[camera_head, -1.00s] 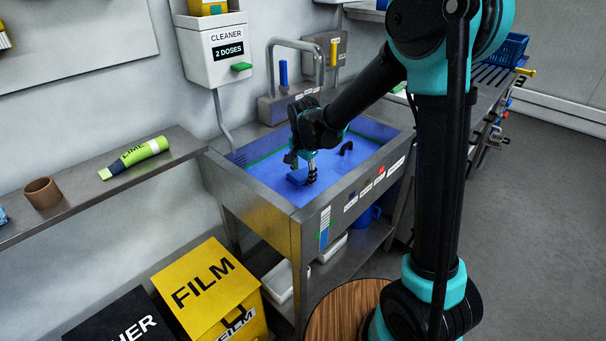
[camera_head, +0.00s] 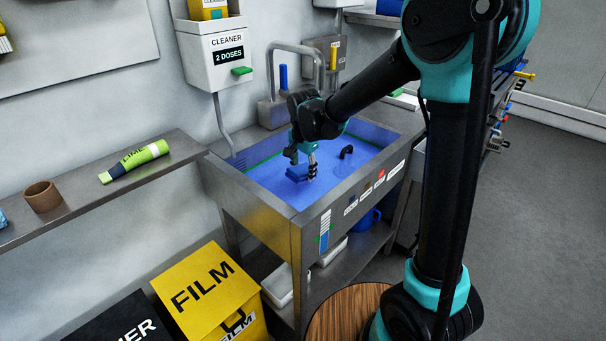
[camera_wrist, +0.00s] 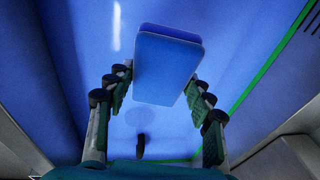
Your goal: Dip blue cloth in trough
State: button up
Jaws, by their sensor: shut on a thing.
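The trough (camera_head: 307,214) is a steel basin on legs, filled with blue liquid, with a green line along its inner walls. The blue cloth (camera_head: 297,173) looks like a folded flat pad. My gripper (camera_head: 304,160) is shut on it, over the liquid near the middle of the trough. In the wrist view the cloth (camera_wrist: 167,70) sits between the two fingers of my gripper (camera_wrist: 160,88). I cannot tell from the head view whether its lower edge touches the liquid. A black hooked handle (camera_head: 346,151) stands in the liquid to the right; it also shows in the wrist view (camera_wrist: 140,145).
A tap (camera_head: 297,45) stands behind the trough, and a cleaner dispenser (camera_head: 213,53) hangs on the wall. A shelf (camera_head: 85,208) at left bears a lime tube (camera_head: 134,162) and a brown cup (camera_head: 42,196). A yellow film bin (camera_head: 205,292) stands front left.

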notch_tip(320, 180, up, 12)
jog(key=shift+r, duration=0.2)
dwell(1.2)
dwell(1.2)
